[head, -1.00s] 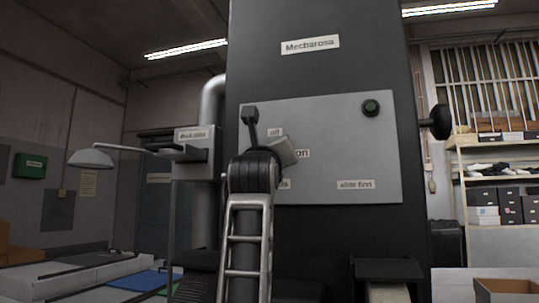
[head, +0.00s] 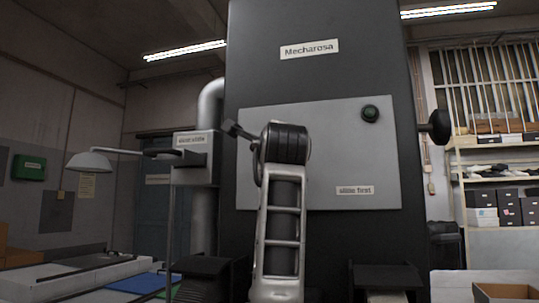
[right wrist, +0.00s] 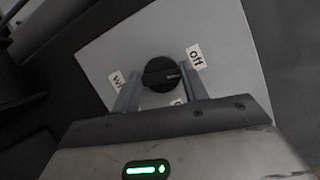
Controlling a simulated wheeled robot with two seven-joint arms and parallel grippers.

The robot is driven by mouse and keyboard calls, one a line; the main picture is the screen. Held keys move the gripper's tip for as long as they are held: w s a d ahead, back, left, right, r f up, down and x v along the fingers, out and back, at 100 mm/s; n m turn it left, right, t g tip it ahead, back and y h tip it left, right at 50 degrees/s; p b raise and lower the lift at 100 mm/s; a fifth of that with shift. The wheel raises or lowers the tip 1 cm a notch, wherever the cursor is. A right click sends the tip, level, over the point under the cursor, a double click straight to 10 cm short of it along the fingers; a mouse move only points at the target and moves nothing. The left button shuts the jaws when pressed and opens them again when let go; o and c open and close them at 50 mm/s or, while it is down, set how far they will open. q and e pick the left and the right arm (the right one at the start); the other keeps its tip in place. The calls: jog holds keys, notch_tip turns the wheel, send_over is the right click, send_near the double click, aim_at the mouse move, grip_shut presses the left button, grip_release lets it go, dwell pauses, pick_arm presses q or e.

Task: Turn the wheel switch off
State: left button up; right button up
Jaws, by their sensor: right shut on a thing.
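The wheel switch (right wrist: 160,73) is a round black knob on a light grey panel, seen in the right wrist view. A pale mark on the knob faces right, just below the "off" label (right wrist: 196,57). My right gripper (right wrist: 160,76) has its two fingers on either side of the knob and is shut on it. A label starting "wh" (right wrist: 117,79) lies left of the knob, and another label below it is mostly hidden by the gripper. In the head view, my right arm hides the knob and its labels. My left gripper is not in view.
The panel (head: 340,150) is on the dark "Mecharosa" machine (head: 350,75). A lamp (head: 90,161) and a labelled grey box (head: 196,170) stand left, and shelves (head: 500,235) stand right.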

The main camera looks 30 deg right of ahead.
pick_arm(q)
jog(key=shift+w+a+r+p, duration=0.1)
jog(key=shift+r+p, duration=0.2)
jog(key=shift+p, duration=0.1)
pick_arm(e)
jog(key=shift+n+g+y, duration=0.4)
jog(key=shift+n, duration=0.9)
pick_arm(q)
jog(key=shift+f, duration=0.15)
pick_arm(e)
jog(key=o, duration=1)
pick_arm(q)
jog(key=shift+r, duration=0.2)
jog(key=b, duration=0.2)
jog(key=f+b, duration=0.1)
jog(key=b, duration=0.1)
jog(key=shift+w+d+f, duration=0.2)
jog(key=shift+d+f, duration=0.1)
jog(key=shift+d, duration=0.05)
pick_arm(e)
jog(key=v, duration=1.6)
jog(key=shift+r, duration=0.2)
